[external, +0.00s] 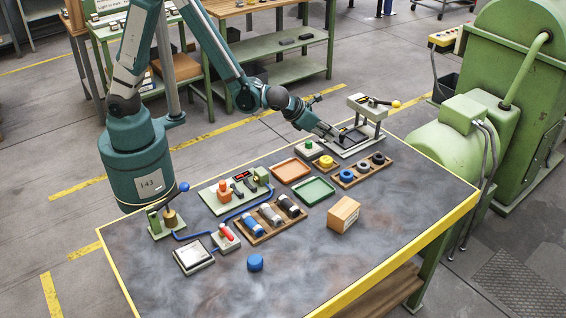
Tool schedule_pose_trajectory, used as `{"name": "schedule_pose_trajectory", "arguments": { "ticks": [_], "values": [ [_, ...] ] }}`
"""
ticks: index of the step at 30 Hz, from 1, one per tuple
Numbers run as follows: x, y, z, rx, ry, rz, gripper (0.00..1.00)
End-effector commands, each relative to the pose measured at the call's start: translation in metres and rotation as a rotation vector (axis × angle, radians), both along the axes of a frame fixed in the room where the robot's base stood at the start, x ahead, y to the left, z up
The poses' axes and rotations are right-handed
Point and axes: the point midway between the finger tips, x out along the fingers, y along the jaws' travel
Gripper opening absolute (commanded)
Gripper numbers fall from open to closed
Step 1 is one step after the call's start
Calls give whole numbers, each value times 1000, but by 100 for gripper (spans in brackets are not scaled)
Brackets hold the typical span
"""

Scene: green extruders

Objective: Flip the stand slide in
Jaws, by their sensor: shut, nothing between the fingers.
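The grey stand (366,105) is at the back right of the table, with a raised bridge over a flat base. A dark lever with a yellow knob (396,104) sits on top of it. A dark, frame-like slide (356,133) lies low on the base, in front of the bridge. My gripper (334,137) is shut and empty, low at the left side of the base, beside the slide. Whether it touches the slide cannot be told at this size.
An orange tray (279,176) and green tray (297,192) lie left of the stand. A wooden rack (364,176) with ring-shaped parts is in front. A green button box (309,149) is close to my gripper. A cardboard box (342,214) stands nearer; the table's right front is clear.

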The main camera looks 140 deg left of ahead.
Motion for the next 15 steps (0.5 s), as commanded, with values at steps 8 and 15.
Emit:
{"name": "schedule_pose_trajectory", "arguments": {
  "ticks": [8,15],
  "values": [
    [-1,53,-1,0,-1,2,0],
    [0,68,0,0,0,0,0]
  ]
}}
